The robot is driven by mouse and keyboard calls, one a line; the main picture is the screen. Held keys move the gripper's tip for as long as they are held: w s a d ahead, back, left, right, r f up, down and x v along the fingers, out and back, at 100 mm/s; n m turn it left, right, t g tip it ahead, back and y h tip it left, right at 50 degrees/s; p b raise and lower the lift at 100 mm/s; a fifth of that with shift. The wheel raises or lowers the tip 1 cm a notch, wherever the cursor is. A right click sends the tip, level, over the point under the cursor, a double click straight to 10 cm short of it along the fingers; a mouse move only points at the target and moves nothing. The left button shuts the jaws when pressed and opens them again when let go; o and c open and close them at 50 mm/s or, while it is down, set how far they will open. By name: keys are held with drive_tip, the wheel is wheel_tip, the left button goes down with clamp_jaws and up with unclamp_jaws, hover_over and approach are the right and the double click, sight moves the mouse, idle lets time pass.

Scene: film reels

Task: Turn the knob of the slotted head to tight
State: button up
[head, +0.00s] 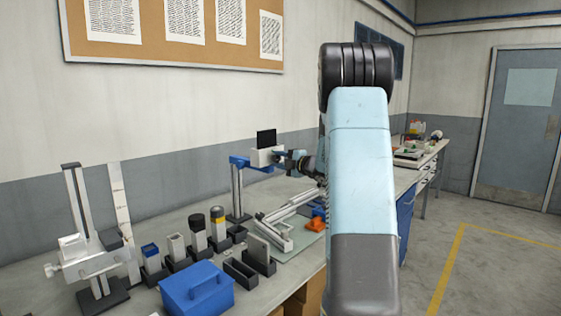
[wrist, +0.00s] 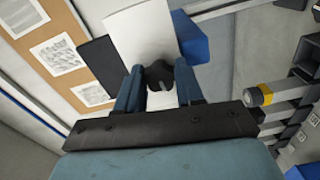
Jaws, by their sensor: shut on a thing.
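A white box-shaped head (head: 262,157) with a black plate (head: 266,138) on top is held by a blue bracket (head: 239,161) on a dark post. In the wrist view, the white head (wrist: 140,32) fills the top middle. A dark lobed knob (wrist: 159,76) on its near face sits between my two blue fingers. My gripper (wrist: 157,84) is shut on this knob. In the head view, my gripper (head: 284,158) reaches the head's right side, and the knob is hidden there. No slot or tight mark is readable.
A grey stand with a side knob (head: 52,270) is at the left. Several dark holders stand mid-bench near a blue box (head: 197,288). A grey rail frame (head: 270,230) and an orange piece (head: 315,225) lie below the head. My arm hides the bench's right part.

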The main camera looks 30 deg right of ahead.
drive_tip(key=m, duration=0.4)
drive_tip(key=shift+f+m, duration=0.3)
drive_tip(key=shift+f, duration=0.05)
drive_tip(key=m, duration=0.4)
drive_tip(key=shift+s+f+m, duration=0.1)
drive_tip(key=shift+m, duration=0.2)
drive_tip(key=m, duration=0.5)
drive_tip(key=shift+a+m, duration=0.1)
drive_tip(key=shift+m, duration=2.1)
drive_tip(key=o, duration=1)
drive_tip(key=shift+r, duration=0.2)
drive_tip(key=shift+o, duration=0.2)
drive_tip(key=v, duration=1.3)
drive_tip(key=shift+s, duration=0.3)
